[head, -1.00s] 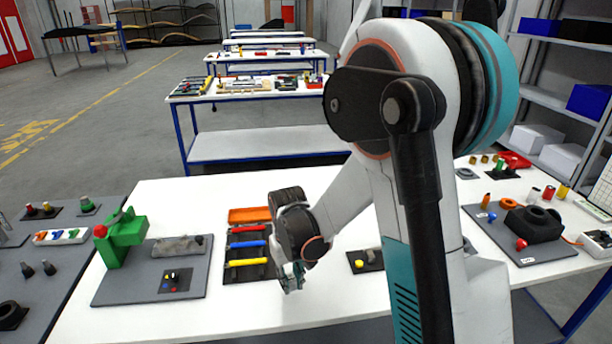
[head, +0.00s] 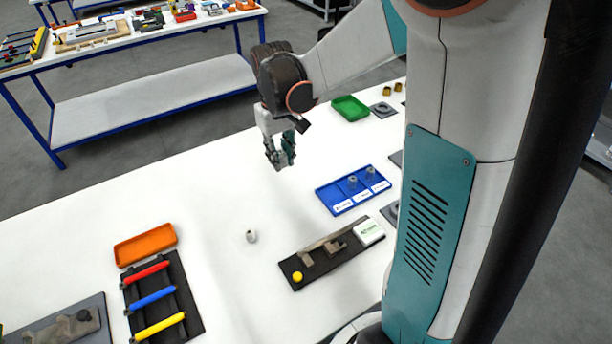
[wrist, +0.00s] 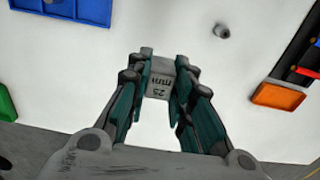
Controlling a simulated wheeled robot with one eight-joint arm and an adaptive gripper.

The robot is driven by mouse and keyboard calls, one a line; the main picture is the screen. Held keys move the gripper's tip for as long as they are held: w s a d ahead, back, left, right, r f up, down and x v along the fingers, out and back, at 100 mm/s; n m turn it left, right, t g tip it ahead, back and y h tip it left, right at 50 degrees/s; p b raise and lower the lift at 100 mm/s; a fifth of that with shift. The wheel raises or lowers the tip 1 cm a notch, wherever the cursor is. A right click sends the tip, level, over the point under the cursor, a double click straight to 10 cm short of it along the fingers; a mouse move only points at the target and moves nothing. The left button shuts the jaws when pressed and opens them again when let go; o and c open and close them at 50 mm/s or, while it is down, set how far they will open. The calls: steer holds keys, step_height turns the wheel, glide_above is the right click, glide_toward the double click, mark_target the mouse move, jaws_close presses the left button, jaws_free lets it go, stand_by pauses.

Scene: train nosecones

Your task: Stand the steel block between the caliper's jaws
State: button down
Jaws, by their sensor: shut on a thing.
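The steel block (wrist: 160,80), grey and marked 25 mm, is held between the two fingers of my gripper (wrist: 160,74) in the wrist view. In the head view my gripper (head: 281,160) hangs over the white table, beyond and left of the caliper; the block is hard to make out there. The caliper (head: 325,247) lies on a dark mat (head: 345,262) with a yellow knob (head: 297,276) and a white box (head: 369,231). The gap between its jaws is too small to judge.
A small grey cylinder (head: 251,236) stands alone on the table (head: 215,200), left of the mat. A blue tray (head: 340,197) with pegs lies beyond the mat. A green tray (head: 350,107) is at the back, an orange tray (head: 145,245) and coloured handles (head: 153,299) at left.

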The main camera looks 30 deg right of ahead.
steer(key=shift+w+d+f, duration=0.3)
steer(key=shift+d, duration=0.15)
steer(key=b, duration=0.4)
glide_above(287, 208)
step_height(287, 208, down, 14)
steer(key=shift+f, duration=0.1)
steer(key=shift+s+a+f+b, duration=0.1)
steer(key=shift+f+b, duration=0.7)
steer(key=shift+f, duration=1.5)
steer(key=shift+f, duration=0.15)
steer(key=c, duration=1.4)
jaws_free()
